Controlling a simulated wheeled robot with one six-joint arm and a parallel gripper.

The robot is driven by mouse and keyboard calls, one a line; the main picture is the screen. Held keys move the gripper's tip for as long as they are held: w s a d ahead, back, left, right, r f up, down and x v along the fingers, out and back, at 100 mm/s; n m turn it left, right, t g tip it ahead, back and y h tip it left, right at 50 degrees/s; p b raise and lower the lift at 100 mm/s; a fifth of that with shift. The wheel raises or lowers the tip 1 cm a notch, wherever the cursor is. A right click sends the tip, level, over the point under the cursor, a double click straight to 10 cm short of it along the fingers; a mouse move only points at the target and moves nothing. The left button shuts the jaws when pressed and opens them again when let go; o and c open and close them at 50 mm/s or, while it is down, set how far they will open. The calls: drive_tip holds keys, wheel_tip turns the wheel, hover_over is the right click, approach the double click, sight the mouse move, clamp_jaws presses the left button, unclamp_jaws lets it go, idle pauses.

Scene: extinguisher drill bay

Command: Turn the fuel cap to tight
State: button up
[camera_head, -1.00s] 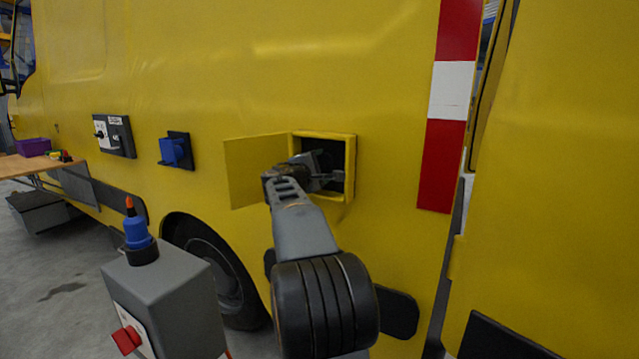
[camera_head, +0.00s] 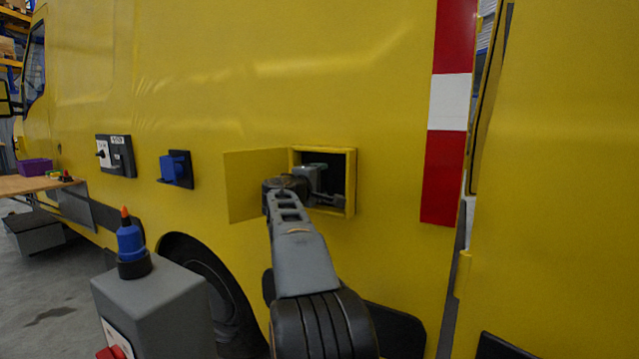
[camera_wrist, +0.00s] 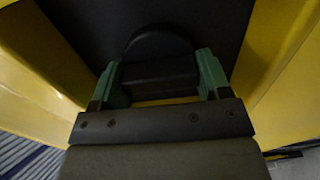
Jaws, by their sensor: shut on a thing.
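The fuel cap (camera_wrist: 158,68) is dark, with a rounded top edge and a raised grip bar, and sits in the recess in the wrist view. My gripper (camera_wrist: 158,82) has its greenish fingers on both sides of the bar and is shut on it. In the head view my gripper (camera_head: 322,186) reaches into the open yellow filler box (camera_head: 350,180) on the vehicle's side. There the cap is hidden behind my gripper and in shadow. I see no tightness marking on the cap.
The yellow flap (camera_head: 252,186) stands open to the left of the box. A blue socket (camera_head: 174,167) and a switch panel (camera_head: 115,155) are further left. A grey pedestal (camera_head: 155,305) with a blue plug (camera_head: 130,240) stands in front. A table (camera_head: 35,184) is at far left.

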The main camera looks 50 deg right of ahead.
drive_tip(key=o, duration=0.9)
drive_tip(key=v, duration=1.3)
drive_tip(key=shift+a, duration=0.4)
